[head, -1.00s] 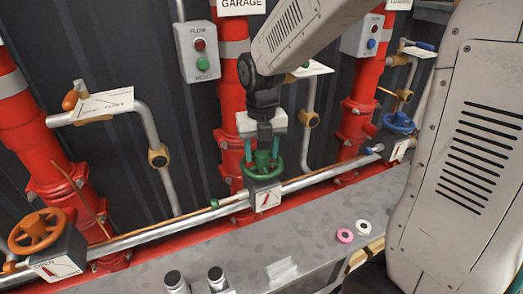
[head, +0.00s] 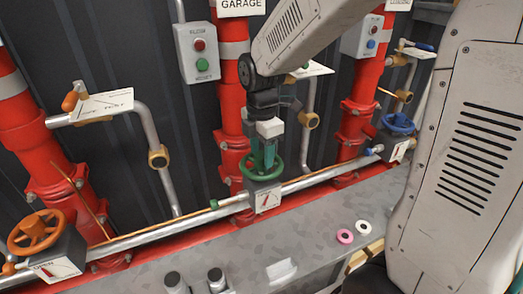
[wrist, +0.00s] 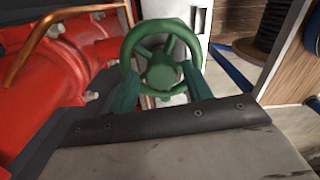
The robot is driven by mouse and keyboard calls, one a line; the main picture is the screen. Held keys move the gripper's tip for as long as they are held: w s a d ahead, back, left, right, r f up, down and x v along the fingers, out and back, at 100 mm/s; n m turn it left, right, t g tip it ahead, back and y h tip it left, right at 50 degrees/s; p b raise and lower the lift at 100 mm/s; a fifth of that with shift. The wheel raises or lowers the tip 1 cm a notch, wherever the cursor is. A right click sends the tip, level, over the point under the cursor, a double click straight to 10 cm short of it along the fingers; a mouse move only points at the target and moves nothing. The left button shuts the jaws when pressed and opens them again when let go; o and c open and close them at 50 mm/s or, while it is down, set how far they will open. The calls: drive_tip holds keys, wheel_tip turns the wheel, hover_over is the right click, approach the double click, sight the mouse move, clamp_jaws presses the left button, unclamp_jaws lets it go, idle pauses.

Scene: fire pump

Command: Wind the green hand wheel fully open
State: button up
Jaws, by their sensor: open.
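The green hand wheel (head: 262,167) sits on a grey valve box (head: 267,198) with a white dial and red pointer, on the middle red pipe. My gripper (head: 264,152) points down over it from above. In the wrist view, the green wheel (wrist: 161,72) shows its rim, hub and spokes. My gripper's two teal fingers (wrist: 160,90) are apart, one at each side of the wheel at its near part. Whether they touch the rim I cannot tell. The far ends of the fingers are partly hidden.
An orange wheel (head: 37,231) is at the left and a blue wheel (head: 398,124) at the right. A silver pipe (head: 160,231) runs between the valves. A button box (head: 197,52) hangs left of the middle pipe. Small pink (head: 344,236) and white (head: 364,227) rings lie on the bench.

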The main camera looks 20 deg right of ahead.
drive_tip(key=m, duration=0.8)
drive_tip(key=shift+m, duration=0.3)
clamp_jaws()
drive_tip(key=n, duration=0.7)
drive_tip(key=shift+n, duration=0.4)
